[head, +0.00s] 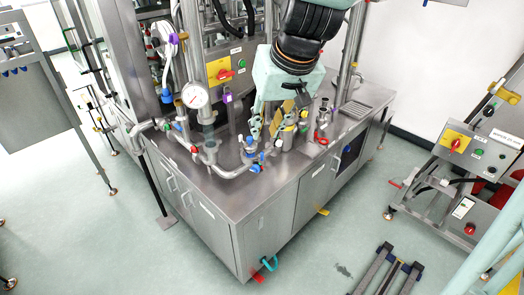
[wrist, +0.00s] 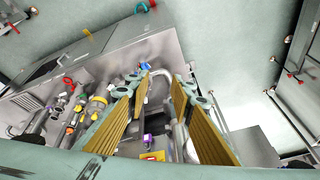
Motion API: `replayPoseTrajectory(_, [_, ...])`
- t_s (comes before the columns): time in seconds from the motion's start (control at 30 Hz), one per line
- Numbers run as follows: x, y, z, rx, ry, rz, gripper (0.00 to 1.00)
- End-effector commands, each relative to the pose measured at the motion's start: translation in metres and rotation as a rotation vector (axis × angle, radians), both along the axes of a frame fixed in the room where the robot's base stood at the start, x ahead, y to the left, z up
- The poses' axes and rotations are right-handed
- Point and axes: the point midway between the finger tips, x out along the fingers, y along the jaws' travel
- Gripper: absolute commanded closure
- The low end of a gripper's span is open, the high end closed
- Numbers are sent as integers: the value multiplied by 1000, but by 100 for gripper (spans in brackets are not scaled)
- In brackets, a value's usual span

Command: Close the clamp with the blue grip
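Small blue parts show on the bent steel pipe (head: 235,173) at the front of the bench: one at its right end (head: 255,168) and one just above it (head: 250,140). I cannot tell which is the clamp's grip, or whether the clamp is open or shut. In the wrist view a blue part (wrist: 147,63) sits beyond my fingertips, near the top of a curved pipe (wrist: 160,84). My gripper (head: 268,124) is above the bench, close behind these blue parts. In the wrist view its two yellow-padded fingers (wrist: 160,88) are wide apart, with nothing held between them.
A pressure gauge (head: 195,96) stands left of my gripper. Valves with red handles (head: 323,140) stand to its right. A yellow panel with a red knob (head: 221,72) is behind. The bench top (head: 215,200) is bare along its front edge.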

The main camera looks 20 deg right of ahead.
Motion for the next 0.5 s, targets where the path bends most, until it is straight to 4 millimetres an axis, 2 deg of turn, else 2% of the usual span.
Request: replayPoseTrajectory(0.5, [70,-9,-37,-10,-4,-26,78])
